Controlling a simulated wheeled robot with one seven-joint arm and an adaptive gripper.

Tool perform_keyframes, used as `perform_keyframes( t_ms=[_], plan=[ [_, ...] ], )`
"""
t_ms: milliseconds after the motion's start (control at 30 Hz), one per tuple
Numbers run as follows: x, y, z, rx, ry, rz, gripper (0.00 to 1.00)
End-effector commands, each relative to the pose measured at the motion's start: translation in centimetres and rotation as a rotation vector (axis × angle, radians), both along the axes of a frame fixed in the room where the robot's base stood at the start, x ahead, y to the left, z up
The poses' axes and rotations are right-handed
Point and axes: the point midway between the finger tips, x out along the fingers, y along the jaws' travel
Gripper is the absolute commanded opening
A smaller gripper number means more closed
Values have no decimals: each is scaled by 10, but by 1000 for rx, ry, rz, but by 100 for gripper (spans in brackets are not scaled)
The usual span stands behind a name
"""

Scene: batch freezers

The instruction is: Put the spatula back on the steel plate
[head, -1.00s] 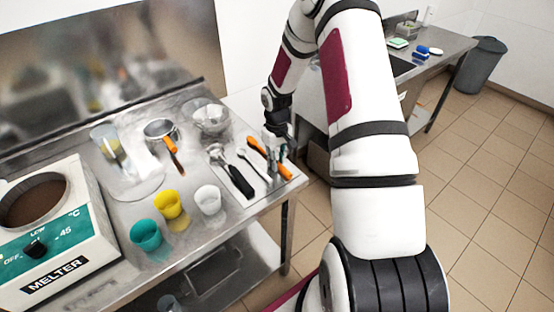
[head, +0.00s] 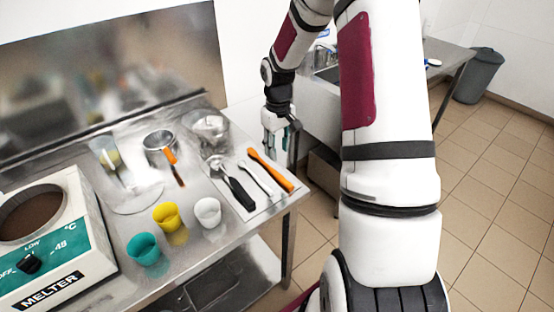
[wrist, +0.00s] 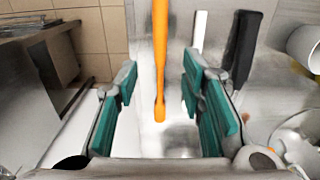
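My gripper (head: 279,142) is just beyond the spatula's far end, near the table's right edge. In the wrist view my gripper (wrist: 162,105) is open, its teal finger pads wide apart. The orange spatula (wrist: 160,50) shows between and ahead of the fingers, with a gap on both sides and no visible contact.
A yellow cup (head: 166,215), a white cup (head: 208,211) and a teal cup (head: 145,248) stand left of the plate. A pot (head: 160,148), a clear bowl (head: 211,130) and the melter (head: 45,245) are on the table. A sink (head: 326,73) is behind my arm.

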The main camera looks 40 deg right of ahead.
Motion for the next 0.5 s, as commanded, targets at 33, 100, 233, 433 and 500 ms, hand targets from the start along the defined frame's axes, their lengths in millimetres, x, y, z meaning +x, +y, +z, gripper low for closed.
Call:
perform_keyframes(
  t_ms=[33, 100, 233, 433, 500],
  plan=[
    [1, 0, 6, -1, -2, -1, 36],
    [1, 0, 12, 0, -2, 0, 36],
    [0, 3, 24, -7, -4, 3, 36],
    [-11, 31, 83, -64, -47, 11, 36],
    [-19, 47, 111, -89, -74, 12, 36]
  ],
)
